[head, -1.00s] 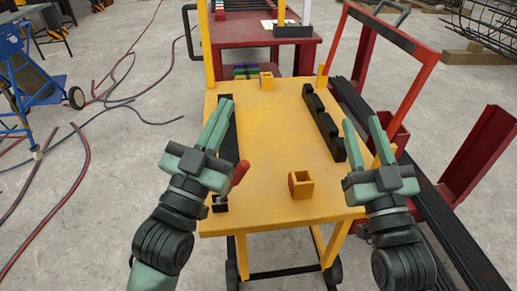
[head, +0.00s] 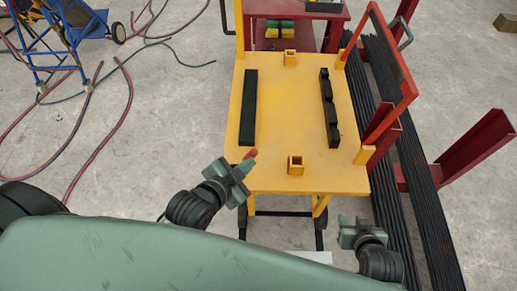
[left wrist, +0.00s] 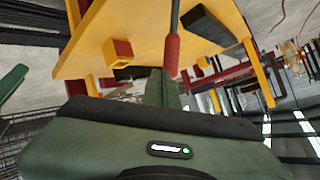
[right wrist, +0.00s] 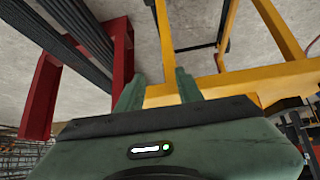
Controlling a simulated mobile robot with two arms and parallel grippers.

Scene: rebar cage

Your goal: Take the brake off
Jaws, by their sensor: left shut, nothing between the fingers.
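The yellow cart (head: 290,110) stands ahead of me. The brake lever's red grip (head: 251,154) sticks up at the cart's near left corner; it also shows large in the left wrist view (left wrist: 172,50), on a thin rod. My left gripper (head: 243,167) is shut and empty, close beside the red grip. Its fingertips (left wrist: 160,80) appear just behind or below the grip; I cannot tell if they touch. My right gripper (head: 352,228) is open and empty, low in front of the cart's near right corner. Its spread fingers show in the right wrist view (right wrist: 158,90).
The cart top carries black bars (head: 249,107) (head: 328,108) and small yellow sockets (head: 296,164). A red rack (head: 420,170) with long dark rebar stands close on the right. A red table (head: 295,30) is behind. Hoses (head: 125,90) lie on the floor at left.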

